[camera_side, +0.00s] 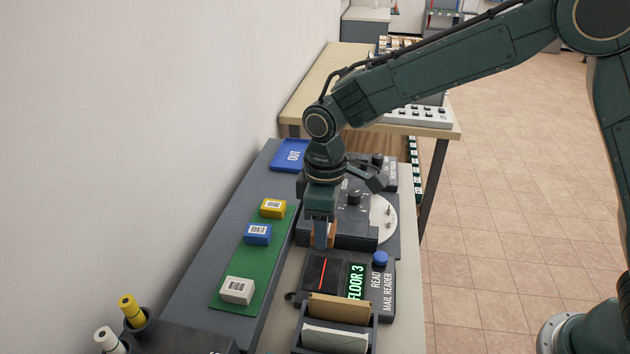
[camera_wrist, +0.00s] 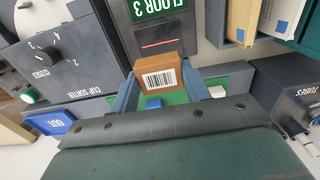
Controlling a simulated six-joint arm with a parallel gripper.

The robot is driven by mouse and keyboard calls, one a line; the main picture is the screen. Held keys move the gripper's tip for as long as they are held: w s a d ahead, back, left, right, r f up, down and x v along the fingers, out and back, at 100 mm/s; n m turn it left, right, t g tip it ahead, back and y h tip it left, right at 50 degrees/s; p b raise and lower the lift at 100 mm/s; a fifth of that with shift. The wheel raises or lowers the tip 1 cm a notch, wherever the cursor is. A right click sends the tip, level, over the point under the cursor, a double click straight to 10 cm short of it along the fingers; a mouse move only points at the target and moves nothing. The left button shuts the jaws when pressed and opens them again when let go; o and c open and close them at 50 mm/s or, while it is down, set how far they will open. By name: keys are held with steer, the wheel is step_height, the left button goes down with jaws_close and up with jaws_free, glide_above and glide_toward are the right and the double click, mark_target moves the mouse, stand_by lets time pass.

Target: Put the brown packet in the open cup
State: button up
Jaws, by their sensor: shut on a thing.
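The brown packet (camera_wrist: 160,74), a small block with a barcode label, is between the fingers of my gripper (camera_wrist: 160,85) in the wrist view. In the side view my gripper (camera_side: 321,238) points down just behind the mail reader, and only a sliver of the brown packet (camera_side: 331,236) shows beside a finger. The cup sorter (camera_side: 340,225) stands behind my gripper, with a dial (camera_side: 355,198) and a pale round plate (camera_side: 384,218) at its right. The wrist view shows its dial (camera_wrist: 45,53) marked with numbers and CLOSED. I cannot make out an open cup.
The mail reader (camera_side: 382,300) shows FLOOR 3 and a red line. A green mat (camera_side: 240,268) at left holds yellow (camera_side: 273,208), blue (camera_side: 257,234) and white (camera_side: 237,291) packets. An envelope holder (camera_side: 373,335) stands in front, tubes (camera_side: 132,308) front left, a blue OUT tray (camera_side: 278,164) behind.

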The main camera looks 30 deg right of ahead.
steer(key=w+d, duration=0.5)
steer(key=d, duration=0.7)
glide_above(379, 218)
step_height(379, 218, down, 4)
steer(key=shift+f, duration=0.5)
steer(key=shift+f, duration=0.1)
steer(key=shift+f, duration=2)
steer(key=shift+f, duration=1.5)
